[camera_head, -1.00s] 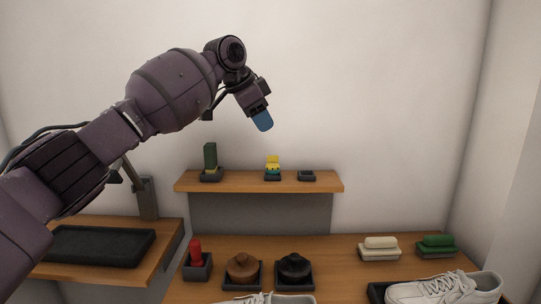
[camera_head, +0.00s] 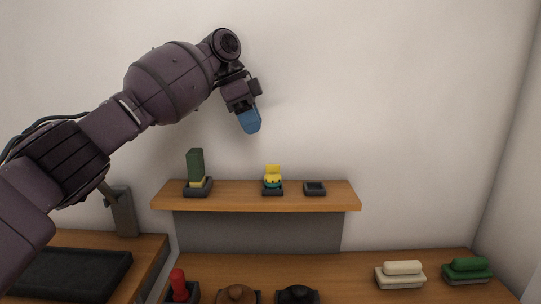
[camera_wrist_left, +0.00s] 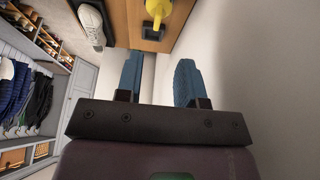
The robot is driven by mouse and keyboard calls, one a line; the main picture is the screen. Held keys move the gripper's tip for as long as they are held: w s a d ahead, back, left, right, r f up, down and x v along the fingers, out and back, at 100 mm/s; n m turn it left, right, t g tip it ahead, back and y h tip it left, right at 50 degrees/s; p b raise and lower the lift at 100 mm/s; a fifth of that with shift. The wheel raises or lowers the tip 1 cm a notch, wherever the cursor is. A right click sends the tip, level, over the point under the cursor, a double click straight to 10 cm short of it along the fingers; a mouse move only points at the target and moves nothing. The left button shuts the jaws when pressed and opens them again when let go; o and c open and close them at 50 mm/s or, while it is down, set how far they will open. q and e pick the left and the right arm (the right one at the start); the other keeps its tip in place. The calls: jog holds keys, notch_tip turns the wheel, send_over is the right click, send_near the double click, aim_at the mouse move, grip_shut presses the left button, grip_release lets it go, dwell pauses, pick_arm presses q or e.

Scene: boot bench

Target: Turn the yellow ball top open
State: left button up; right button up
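The yellow ball top (camera_head: 272,169) sits on a small teal-banded yellow body in a dark holder (camera_head: 272,191) on the wooden wall shelf. It is small in the head view. A yellow rounded thing, likely the same, shows at the top of the left wrist view (camera_wrist_left: 157,7), partly cut off by the picture edge. My left gripper (camera_head: 249,121) hangs above the shelf, a little left of the ball top and apart from it. The left wrist view shows its two blue fingers (camera_wrist_left: 158,80) spread, with nothing between them. My right gripper is not in view.
The shelf (camera_head: 230,203) also holds a dark green block (camera_head: 195,165) in a tray at left and an empty dark tray (camera_head: 315,189) at right. Below are a red-topped item (camera_head: 178,285), two round pots and two brushes (camera_head: 400,269).

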aim_at(271, 165)
pick_arm(q)
jog(key=x, duration=0.9)
jog(key=shift+s+d+f, duration=0.1)
jog(key=shift+s, duration=0.1)
jog(key=shift+d+f, duration=0.2)
jog(key=shift+f, duration=0.35)
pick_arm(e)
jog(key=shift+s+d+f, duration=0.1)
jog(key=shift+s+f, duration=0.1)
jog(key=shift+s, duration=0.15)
pick_arm(q)
grip_shut()
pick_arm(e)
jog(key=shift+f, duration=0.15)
